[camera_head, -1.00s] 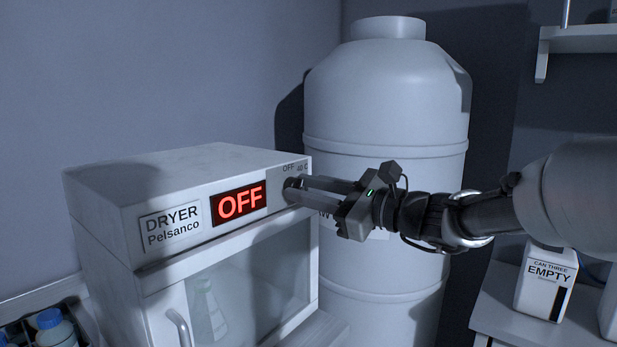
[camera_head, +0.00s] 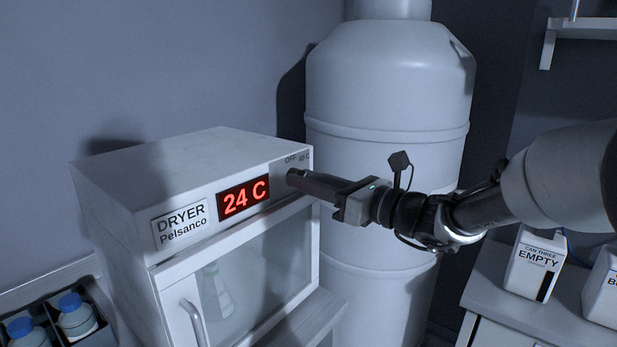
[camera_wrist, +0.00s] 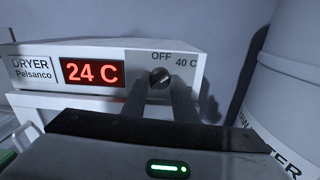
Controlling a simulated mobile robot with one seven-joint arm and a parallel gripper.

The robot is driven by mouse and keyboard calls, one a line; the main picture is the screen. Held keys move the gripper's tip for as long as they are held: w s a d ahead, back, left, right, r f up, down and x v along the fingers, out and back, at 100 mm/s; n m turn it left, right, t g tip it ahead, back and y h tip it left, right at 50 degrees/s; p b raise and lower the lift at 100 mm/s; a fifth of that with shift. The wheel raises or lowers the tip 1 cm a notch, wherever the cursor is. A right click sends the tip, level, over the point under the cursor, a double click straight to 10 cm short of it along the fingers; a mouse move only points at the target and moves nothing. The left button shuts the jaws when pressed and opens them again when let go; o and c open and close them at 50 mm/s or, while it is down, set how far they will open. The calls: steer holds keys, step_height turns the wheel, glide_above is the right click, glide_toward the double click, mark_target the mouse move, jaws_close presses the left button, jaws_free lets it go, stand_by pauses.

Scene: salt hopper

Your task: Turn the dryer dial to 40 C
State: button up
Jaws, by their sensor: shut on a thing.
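The white dryer (camera_head: 190,165) stands at the left in the head view, with its front turned toward the right. Its red display (camera_head: 243,197) reads 24 C, and it reads the same in the wrist view (camera_wrist: 91,72). The small dark round dial (camera_wrist: 160,77) sits below the marks OFF and 40 C in the wrist view. My gripper (camera_head: 292,178) reaches the dial from the right and is shut on it, with one finger (camera_wrist: 181,98) on each side. In the head view the fingers hide the dial.
A large white tank (camera_head: 385,110) stands close behind my gripper. Blue-capped bottles (camera_head: 76,314) sit in a dark rack at the lower left. The dryer's glass door (camera_head: 250,270) is shut, with a flask behind it.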

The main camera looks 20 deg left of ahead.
steer(key=shift+f, duration=0.1)
steer(key=o, duration=1.1)
steer(key=shift+d, duration=0.15)
steer(key=v, duration=1.7)
steer(key=shift+s+p, duration=0.1)
steer(key=shift+p, duration=0.3)
